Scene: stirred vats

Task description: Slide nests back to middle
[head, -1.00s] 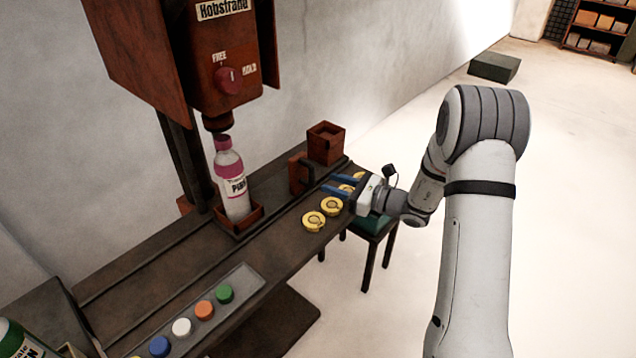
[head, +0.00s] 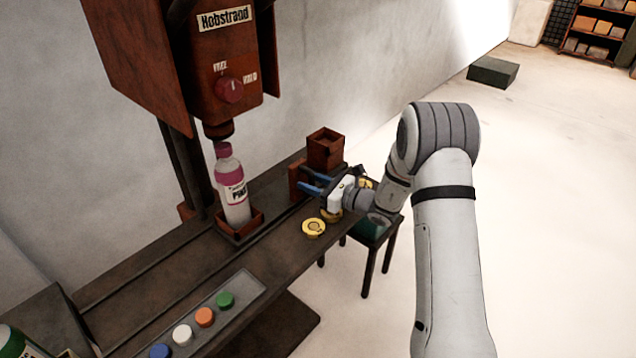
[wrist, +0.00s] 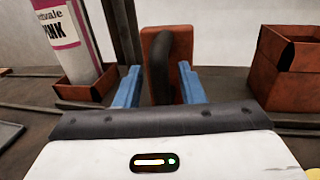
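A rust-red nest (head: 243,229) holds an upright pink-labelled bottle (head: 234,190) under the filler nozzle. This nest also shows at left in the wrist view (wrist: 84,93). A second, open-topped nest (head: 325,152) looks empty and stands at the far right end of the bench; it is at right in the wrist view (wrist: 280,80). Between them is a rust-red block (wrist: 182,52) with a dark curved handle (wrist: 158,72). My gripper (head: 311,181) is open, its blue fingers on either side of the handle, with gaps visible in the wrist view (wrist: 158,88).
Yellow discs (head: 314,228) lie along the bench's front edge, partly hidden by my gripper. A grey tray (head: 245,283) with coloured caps is nearer. The red machine (head: 225,75) with a knob (head: 230,88) hangs above. A dark green stool (head: 368,230) stands beyond the bench edge.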

